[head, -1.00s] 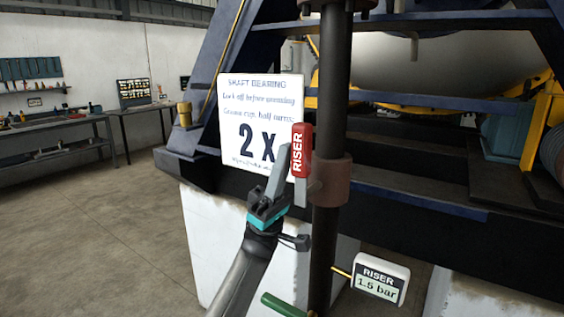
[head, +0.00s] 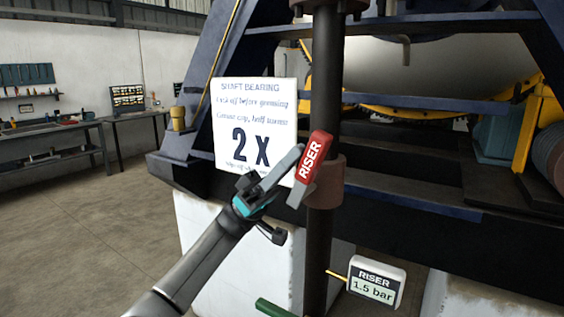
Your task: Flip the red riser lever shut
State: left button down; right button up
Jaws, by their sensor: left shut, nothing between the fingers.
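The red riser lever (head: 312,158), lettered RISER, sits on the valve body (head: 328,183) of the dark vertical pipe. It is tilted, its top leaning right and its grey lower part pointing down left. My left gripper (head: 297,151) comes from the lower left. It is shut with nothing in it, and its fingertips are at the left side of the lever, seemingly touching it. The riser gauge (head: 376,283) at the lower right reads 1.5 bar. My right gripper is not in view.
A white shaft bearing sign (head: 255,110) hangs behind the gripper. A green handle (head: 273,308) is low beside the pipe (head: 326,85). Dark blue beams and a pale tank (head: 430,60) stand behind. Open floor lies to the left, before workbenches.

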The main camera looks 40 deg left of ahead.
aim_at(314, 177)
pick_arm(q)
jog(key=shift+d+y+p, duration=0.35)
jog(key=shift+d+y, duration=0.25)
jog(key=shift+y, duration=0.5)
jog(key=shift+w+d+y+p, duration=0.15)
jog(key=shift+d+y+p, duration=0.5)
jog(key=shift+y, duration=0.25)
jog(key=d+y+p, duration=0.1)
jog(key=y+p, duration=0.1)
jog(key=d+f+y+p, duration=0.1)
jog(key=y+p, duration=0.1)
jog(key=p, duration=0.1)
jog(key=d+g+y+p, duration=0.1)
jog(key=p, duration=0.1)
jog(key=shift+w+f+y+p, duration=0.1)
jog(key=shift+f+y+p, duration=0.15)
jog(key=shift+y+p, duration=0.15)
jog(key=shift+d+f+p, duration=0.15)
jog(key=shift+f+p, duration=0.15)
jog(key=shift+w+d+f+p, duration=0.1)
jog(key=shift+d+f+p, duration=0.3)
jog(key=shift+f+p, duration=0.35)
jog(key=shift+r, duration=0.1)
